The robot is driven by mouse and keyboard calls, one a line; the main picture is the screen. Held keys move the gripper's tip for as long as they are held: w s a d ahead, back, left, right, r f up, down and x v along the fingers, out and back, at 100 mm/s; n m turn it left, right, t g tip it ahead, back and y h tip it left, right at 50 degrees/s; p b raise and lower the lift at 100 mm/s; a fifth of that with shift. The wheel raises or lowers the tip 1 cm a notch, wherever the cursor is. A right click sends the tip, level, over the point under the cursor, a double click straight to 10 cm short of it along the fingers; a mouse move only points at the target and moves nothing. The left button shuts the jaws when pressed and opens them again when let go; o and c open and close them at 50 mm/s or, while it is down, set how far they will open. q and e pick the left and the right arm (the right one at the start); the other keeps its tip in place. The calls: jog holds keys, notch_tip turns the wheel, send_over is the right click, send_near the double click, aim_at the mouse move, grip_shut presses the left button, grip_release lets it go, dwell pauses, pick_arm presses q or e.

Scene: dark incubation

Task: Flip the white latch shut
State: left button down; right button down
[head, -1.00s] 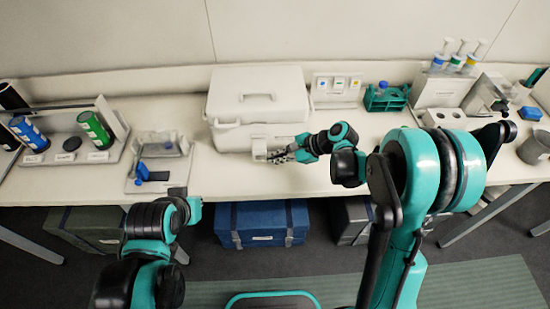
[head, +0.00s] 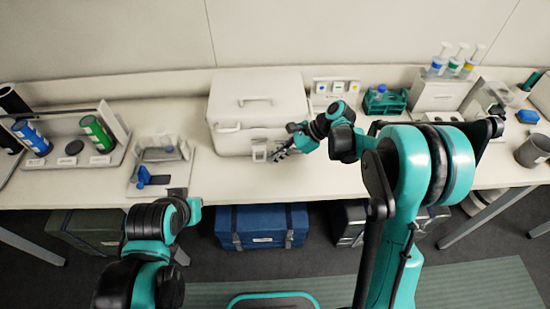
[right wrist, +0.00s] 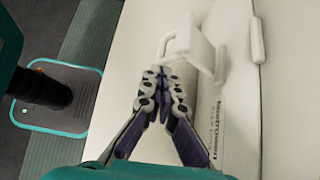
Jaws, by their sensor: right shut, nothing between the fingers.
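The white latch (head: 259,152) is on the lower front of the white lidded case (head: 228,140). In the right wrist view the latch (right wrist: 188,44) is a squared loop that stands out from the case front, tilted away from it. My right gripper (head: 274,157) is just right of the latch in the head view. In the right wrist view its fingertips (right wrist: 165,73) are together with nothing between them, just beside and below the loop. I cannot tell if they touch it. My left arm shows at lower left, but its gripper cannot be made out.
A clear-topped station with a blue part (head: 143,176) stands left of the case on the white bench (head: 230,185). A teal tube rack (head: 385,103) and a card holder (head: 326,98) stand to the right. The bench in front of the case is mostly clear.

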jog(key=shift+w+r+p, duration=0.25)
jog(key=shift+w+r, duration=0.25)
jog(key=shift+r, duration=0.25)
jog(key=shift+w+r+p, duration=0.2)
jog(key=shift+w+r, duration=0.25)
jog(key=shift+r, duration=0.35)
jog(key=shift+w+r+p, duration=0.25)
jog(key=shift+w+r, duration=0.25)
jog(key=shift+r, duration=0.4)
jog(key=shift+a+r+p, duration=0.1)
jog(key=shift+r+p, duration=0.4)
jog(key=shift+r, duration=0.2)
jog(key=shift+f, duration=0.1)
